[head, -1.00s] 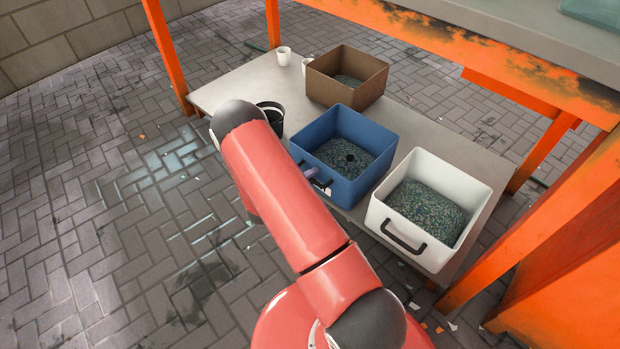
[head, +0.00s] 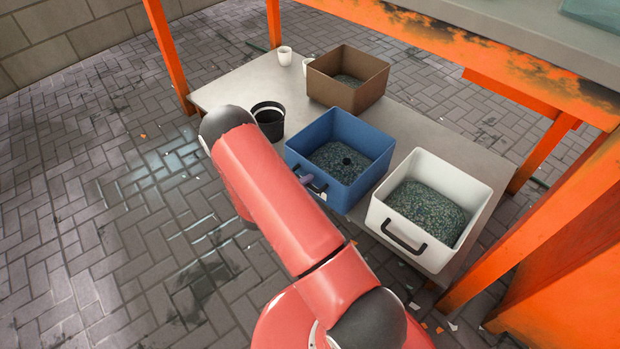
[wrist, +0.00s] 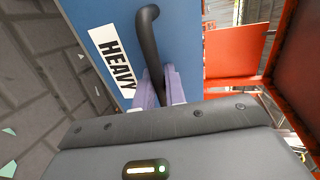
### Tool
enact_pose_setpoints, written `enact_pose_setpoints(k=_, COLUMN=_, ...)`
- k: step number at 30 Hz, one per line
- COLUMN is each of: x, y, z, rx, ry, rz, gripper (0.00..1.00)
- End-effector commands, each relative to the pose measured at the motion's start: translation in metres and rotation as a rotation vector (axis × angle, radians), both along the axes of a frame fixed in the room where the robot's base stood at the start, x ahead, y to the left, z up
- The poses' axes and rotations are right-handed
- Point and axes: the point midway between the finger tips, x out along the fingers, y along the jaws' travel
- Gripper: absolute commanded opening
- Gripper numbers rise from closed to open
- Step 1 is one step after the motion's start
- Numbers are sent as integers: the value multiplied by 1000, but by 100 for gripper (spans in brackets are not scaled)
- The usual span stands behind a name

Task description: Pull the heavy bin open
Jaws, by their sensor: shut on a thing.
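The heavy bin (head: 353,184) is the blue one in the head view, filled with dark greenish flakes and a small black thing on top. It sits near the front edge of the low shelf. In the wrist view its blue front (wrist: 185,30) bears a white label reading HEAVY (wrist: 112,58) beside a black handle (wrist: 147,45). My gripper (wrist: 163,88) has its light purple fingers shut on that handle. In the head view my arm hides most of the gripper; a bit of it shows at the bin's front.
A white bin (head: 455,252) with a black handle stands close to the right. A brown bin (head: 340,92) stands behind. A black bucket (head: 268,128) and a white cup (head: 285,56) are on the grey shelf (head: 235,92). An orange post (head: 540,225) is at right; paved floor at left is open.

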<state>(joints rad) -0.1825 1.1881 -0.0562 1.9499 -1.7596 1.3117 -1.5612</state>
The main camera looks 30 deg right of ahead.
Motion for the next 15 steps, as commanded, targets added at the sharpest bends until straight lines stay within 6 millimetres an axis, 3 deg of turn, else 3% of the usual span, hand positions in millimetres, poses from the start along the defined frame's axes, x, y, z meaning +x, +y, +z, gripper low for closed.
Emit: enact_pose_setpoints(k=15, x=-40, y=111, z=0, rx=0, ry=2, rz=5, gripper=0)
